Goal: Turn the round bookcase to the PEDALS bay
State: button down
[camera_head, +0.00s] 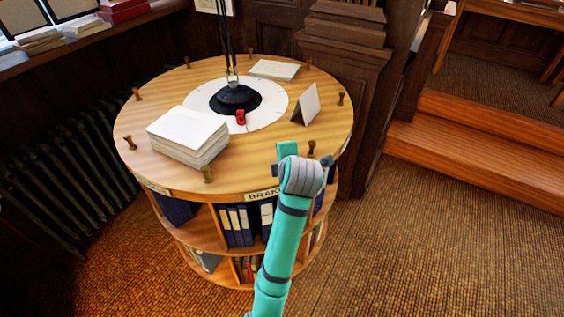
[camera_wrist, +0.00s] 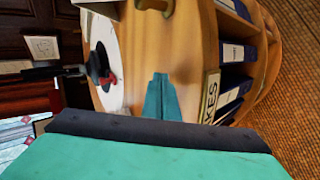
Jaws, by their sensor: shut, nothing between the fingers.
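The round bookcase (camera_head: 165,170) is a wooden drum with a flat top and open shelves of binders below. A rim label (camera_head: 264,195), partly hidden by my arm, reads "BRAK"; in the wrist view a label (camera_wrist: 210,97) shows "KES". No PEDALS label is readable. Brass-coloured pegs (camera_head: 208,174) stand around the top's edge. My gripper (camera_head: 287,148) is over the near right part of the top, with one peg (camera_head: 311,148) just right of it. In the wrist view the teal fingers (camera_wrist: 160,82) are shut and empty; a peg (camera_wrist: 155,6) lies beyond their tips.
On the top are a paper stack (camera_head: 188,135), a folded card (camera_head: 307,104), a flat white pad (camera_head: 275,70) and a black lamp base (camera_head: 236,98) on a white disc with a red marker (camera_head: 241,118). A radiator (camera_head: 75,165) stands left, wooden steps (camera_head: 470,150) right. Open floor lies front right.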

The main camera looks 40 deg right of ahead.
jog(key=shift+w+a+r, duration=0.15)
jog(key=shift+a+r, duration=0.05)
jog(key=shift+a, duration=0.05)
jog(key=shift+a+r, duration=0.3)
jog(key=shift+r, duration=0.05)
notch_tip(320, 180, up, 8)
dwell(0.4)
